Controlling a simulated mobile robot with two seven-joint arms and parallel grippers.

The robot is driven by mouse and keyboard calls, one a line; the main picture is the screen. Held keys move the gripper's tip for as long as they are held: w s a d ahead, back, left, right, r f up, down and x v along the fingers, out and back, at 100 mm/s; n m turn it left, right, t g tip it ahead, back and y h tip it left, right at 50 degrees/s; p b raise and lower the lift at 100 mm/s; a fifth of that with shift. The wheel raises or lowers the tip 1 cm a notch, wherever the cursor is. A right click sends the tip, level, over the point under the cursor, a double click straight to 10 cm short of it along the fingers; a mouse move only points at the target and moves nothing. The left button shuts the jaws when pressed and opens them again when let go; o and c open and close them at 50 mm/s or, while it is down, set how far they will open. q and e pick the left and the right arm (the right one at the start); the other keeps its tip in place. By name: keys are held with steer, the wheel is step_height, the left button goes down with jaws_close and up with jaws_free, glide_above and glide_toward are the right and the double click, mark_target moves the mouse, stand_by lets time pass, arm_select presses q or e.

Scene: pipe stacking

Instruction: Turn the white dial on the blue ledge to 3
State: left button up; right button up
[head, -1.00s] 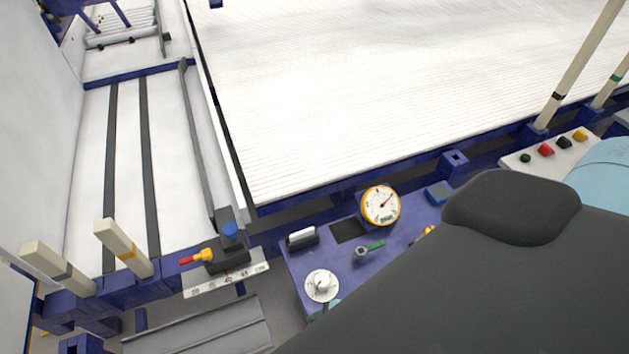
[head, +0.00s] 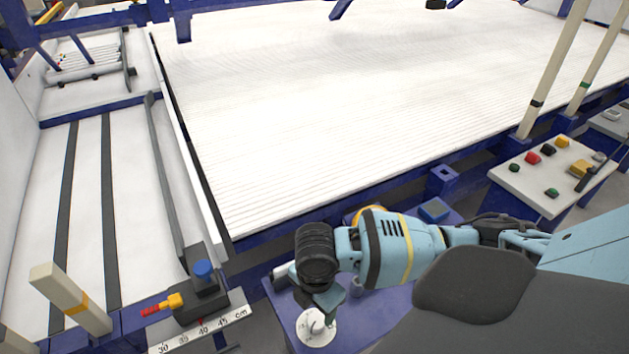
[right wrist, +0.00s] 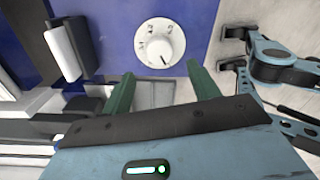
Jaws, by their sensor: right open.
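The white dial (head: 316,328) sits on the near left part of the blue ledge (head: 385,305). In the right wrist view the dial (right wrist: 160,42) is seen face-on, with small marks on its face and a dark pointer line toward the lower right. The numbers are too small to read surely. My right gripper (head: 326,300) is over the dial's far edge in the head view and partly covers it. In the wrist view its two green fingers (right wrist: 162,84) are apart, with nothing between them, and their tips end short of the dial. My left gripper is not in view.
A yellow-rimmed gauge (head: 371,213) is mostly hidden behind my right arm. A white-topped block (right wrist: 62,52) stands on the ledge beside the dial. A ruler (head: 203,328) and a clamp with a blue knob (head: 203,270) lie left of the ledge. A button panel (head: 545,180) is at right.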

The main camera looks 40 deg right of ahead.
mark_target(316, 320)
step_height(316, 320, down, 6)
steer(key=shift+f+b, duration=0.15)
steer(key=shift+b, duration=0.7)
steer(key=shift+f, duration=0.8)
steer(key=c, duration=1)
